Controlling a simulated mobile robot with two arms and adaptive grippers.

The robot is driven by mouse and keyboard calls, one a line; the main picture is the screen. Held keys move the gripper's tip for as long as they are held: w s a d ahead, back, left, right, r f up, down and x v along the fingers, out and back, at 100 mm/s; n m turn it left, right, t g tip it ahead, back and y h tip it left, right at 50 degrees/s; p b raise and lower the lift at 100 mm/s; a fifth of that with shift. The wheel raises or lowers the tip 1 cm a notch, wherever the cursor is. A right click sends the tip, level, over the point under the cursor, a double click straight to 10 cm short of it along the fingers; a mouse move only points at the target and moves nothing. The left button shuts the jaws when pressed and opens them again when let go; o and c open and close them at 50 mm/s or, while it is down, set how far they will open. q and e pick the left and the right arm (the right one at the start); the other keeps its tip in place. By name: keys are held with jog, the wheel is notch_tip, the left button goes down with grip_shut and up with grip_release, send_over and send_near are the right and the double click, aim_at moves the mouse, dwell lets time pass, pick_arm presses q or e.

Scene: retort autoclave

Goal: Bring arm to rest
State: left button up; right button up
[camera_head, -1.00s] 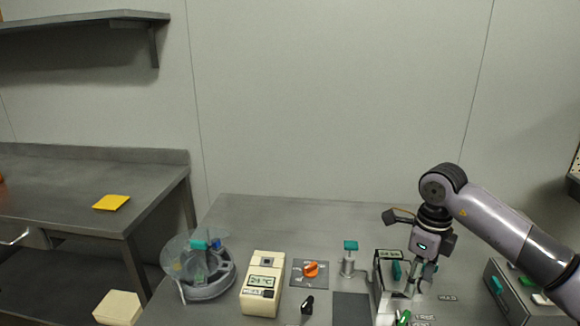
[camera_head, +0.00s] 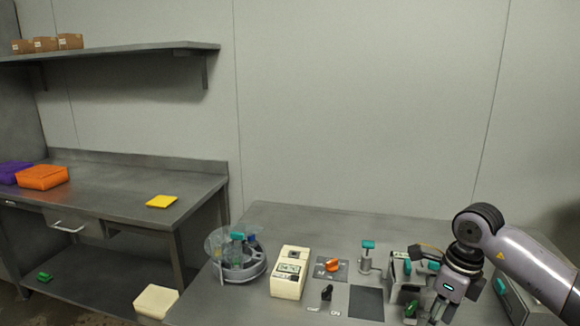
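My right arm (camera_head: 535,265) comes in from the right edge. Its gripper (camera_head: 436,314) points down in front of a pale box with a teal handle (camera_head: 398,268) at the right of the workbench. The fingertips are near the bottom edge of the picture. They are small and partly lost against the box and a green part, so whether they are open or touch anything is unclear. My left gripper is not in view.
The workbench (camera_head: 320,222) holds a clear-lidded round vessel (camera_head: 240,262), a cream instrument with a display (camera_head: 289,272), an orange knob (camera_head: 332,265) and a teal-topped post (camera_head: 367,257). A side table (camera_head: 120,200) with orange and yellow items stands left.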

jog(key=s+a+y, duration=0.2)
jog(key=a+y, duration=0.7)
jog(key=a, duration=1.3)
jog(key=s+a+r+m+t+y, duration=0.1)
jog(key=a+r+m+t+y, duration=0.7)
jog(key=r, duration=0.4)
jog(key=w+d+f+m+t+h, duration=0.1)
jog(key=w+d+m+t+h, duration=0.3)
jog(key=d+m+t+h, duration=0.9)
jog(key=s+d+f+m+g+h, duration=0.1)
jog(key=d+f+m+g+h, duration=0.2)
jog(key=f+m, duration=0.45)
jog(key=s+d+f+m+g+h, duration=0.2)
jog(key=d+f+m, duration=0.1)
jog(key=f+m, duration=0.4)
jog(key=s+d+f+m+g, duration=0.1)
jog(key=s+f+m+g, duration=0.3)
jog(key=s+f+g, duration=0.6)
jog(key=s+d+f+m+g, duration=0.1)
jog(key=s+f+m+g, duration=0.2)
jog(key=s+f, duration=0.8)
jog(key=s+f+g, duration=0.1)
jog(key=s+f, duration=0.1)
jog(key=f, duration=0.9)
jog(key=s+f, duration=0.3)
jog(key=f, duration=0.8)
jog(key=s+d+f+g, duration=0.1)
jog(key=s+d+f, duration=0.2)
jog(key=s+f, duration=1.3)
jog(key=shift+s, duration=0.15)
